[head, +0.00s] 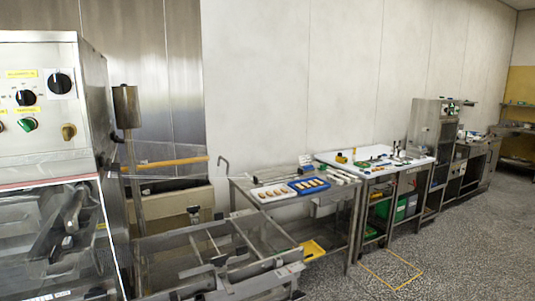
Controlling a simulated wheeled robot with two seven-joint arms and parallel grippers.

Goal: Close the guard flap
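A clear panel with an orange bar (165,162) along it stands behind the open metal frame, to the right of the control cabinet; it may be the guard flap, tilted up. A larger clear cover (35,225) with a red-and-white upper edge closes the front of the cabinet at the left, with dark metal parts behind it. I cannot tell for certain which of the two is the guard flap. Neither of my grippers is in view.
The control cabinet (40,95) with knobs fills the left edge. Further right stand a steel table (240,185) with trays and a white-topped bench (345,155). The speckled floor (450,250) at right is clear.

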